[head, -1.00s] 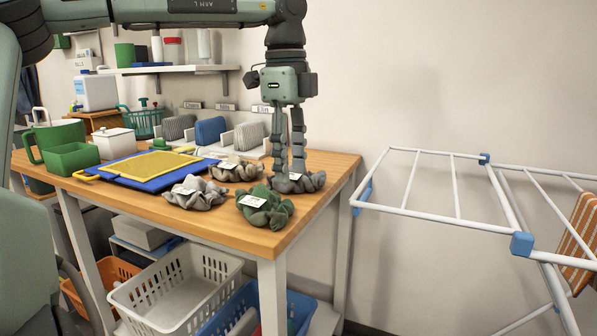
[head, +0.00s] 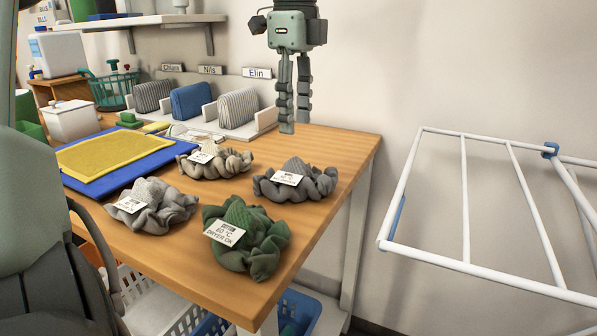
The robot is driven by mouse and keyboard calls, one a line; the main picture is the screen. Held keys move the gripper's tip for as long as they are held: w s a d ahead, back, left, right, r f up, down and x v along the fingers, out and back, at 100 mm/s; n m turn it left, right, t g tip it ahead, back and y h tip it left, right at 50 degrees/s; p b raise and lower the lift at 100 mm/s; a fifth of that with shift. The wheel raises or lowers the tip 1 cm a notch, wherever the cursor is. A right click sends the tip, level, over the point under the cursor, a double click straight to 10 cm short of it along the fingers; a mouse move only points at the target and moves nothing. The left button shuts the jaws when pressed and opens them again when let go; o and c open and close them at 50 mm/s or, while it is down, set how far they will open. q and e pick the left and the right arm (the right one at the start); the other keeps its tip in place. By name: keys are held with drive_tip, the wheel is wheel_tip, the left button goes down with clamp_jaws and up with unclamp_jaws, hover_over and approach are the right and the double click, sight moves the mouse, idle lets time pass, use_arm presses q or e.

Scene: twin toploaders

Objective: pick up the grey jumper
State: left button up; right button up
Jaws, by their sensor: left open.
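Several crumpled knitted garments with white care tags lie on the wooden table. A dark grey one (head: 312,184) is at the right, a lighter grey one (head: 165,208) at the left front, and a beige-grey one (head: 228,164) at the back. I cannot tell from the tags which is the grey jumper. A green one (head: 250,238) lies at the front; its tag reads 60 °C, dryer OK. My left gripper (head: 295,124) points down, open and empty, above and behind the dark grey garment, apart from it. My right gripper is not in view.
A blue board with a yellow cloth (head: 115,151) lies at left. Name-labelled dividers (head: 238,108) with folded textiles stand behind. A white drying rack (head: 465,200) is at right, beyond the table edge. Baskets sit below. The table's right back corner is clear.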

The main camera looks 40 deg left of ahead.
sight(296, 156)
use_arm(q)
drive_tip(key=shift+f, duration=0.5)
wheel_tip(296, 156, down, 6)
drive_tip(key=shift+d+r+p, duration=0.1)
drive_tip(key=shift+r+p, duration=0.15)
drive_tip(key=shift+p, duration=0.25)
drive_tip(key=shift+f, duration=0.5)
clamp_jaws()
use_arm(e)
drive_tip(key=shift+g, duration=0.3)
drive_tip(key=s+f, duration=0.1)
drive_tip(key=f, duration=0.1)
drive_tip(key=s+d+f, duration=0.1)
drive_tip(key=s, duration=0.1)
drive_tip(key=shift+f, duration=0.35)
